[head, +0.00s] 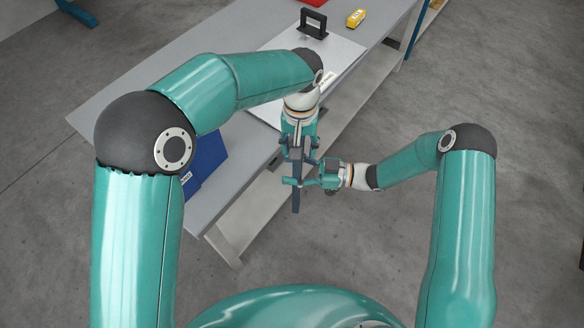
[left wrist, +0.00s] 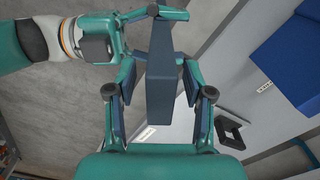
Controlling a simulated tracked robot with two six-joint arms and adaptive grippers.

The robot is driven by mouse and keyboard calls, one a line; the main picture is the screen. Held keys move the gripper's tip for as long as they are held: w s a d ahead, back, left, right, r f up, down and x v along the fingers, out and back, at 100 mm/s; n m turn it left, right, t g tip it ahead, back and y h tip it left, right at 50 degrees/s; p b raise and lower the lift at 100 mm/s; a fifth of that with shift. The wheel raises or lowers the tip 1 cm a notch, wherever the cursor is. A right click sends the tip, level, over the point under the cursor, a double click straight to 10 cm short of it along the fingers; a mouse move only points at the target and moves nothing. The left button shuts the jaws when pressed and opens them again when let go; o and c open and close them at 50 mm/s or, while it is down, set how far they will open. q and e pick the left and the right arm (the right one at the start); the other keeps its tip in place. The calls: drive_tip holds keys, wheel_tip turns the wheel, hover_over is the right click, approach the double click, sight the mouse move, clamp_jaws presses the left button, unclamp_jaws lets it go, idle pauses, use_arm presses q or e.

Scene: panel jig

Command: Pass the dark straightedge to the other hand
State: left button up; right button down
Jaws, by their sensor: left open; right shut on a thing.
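The dark straightedge (head: 296,200) hangs lengthwise in the head view, beyond the table's front edge. It also shows in the left wrist view as a dark blue-grey bar (left wrist: 160,75). My right gripper (head: 299,182) comes from the right and is shut on the bar; in the left wrist view it (left wrist: 157,13) crosses the bar near the top. My left gripper (head: 299,158) reaches down from above. Its open fingers (left wrist: 160,82) stand on both sides of the bar; I see a gap on the left, but cannot tell about contact on the right.
The grey table (head: 110,105) carries a pale panel (head: 343,55) with a black handle-shaped piece (head: 313,23), a blue bin (head: 207,160), a yellow object (head: 356,18) and a red object (head: 314,2). A lower shelf (head: 240,215) runs beneath. Floor is free at right.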

use_arm(q)
wheel_tip(320, 180, up, 9)
drive_tip(key=shift+w+a+r, duration=0.1)
drive_tip(key=shift+w+r, duration=0.05)
drive_tip(key=shift+r, duration=0.25)
drive_tip(key=w+a+f+m+g, duration=0.1)
drive_tip(key=w+a+f+m, duration=0.15)
drive_tip(key=a+f, duration=0.3)
drive_tip(key=s+a+f+n+h, duration=0.1)
drive_tip(key=s+a+f, duration=0.1)
drive_tip(key=f, duration=0.7)
drive_tip(key=s+a+f+n+h, duration=0.1)
drive_tip(key=s+a+f, duration=0.15)
drive_tip(key=f, duration=0.55)
drive_tip(key=s+a+f+n+h, duration=0.1)
drive_tip(key=s+a+f+n, duration=0.1)
drive_tip(key=s+f, duration=0.3)
drive_tip(key=s+a+f+n+t+h, duration=0.1)
drive_tip(key=s+a+f+n, duration=0.2)
drive_tip(key=s, duration=1)
drive_tip(key=shift+a+f+t, duration=0.3)
drive_tip(key=shift+a+f, duration=0.65)
drive_tip(key=shift+f, duration=0.3)
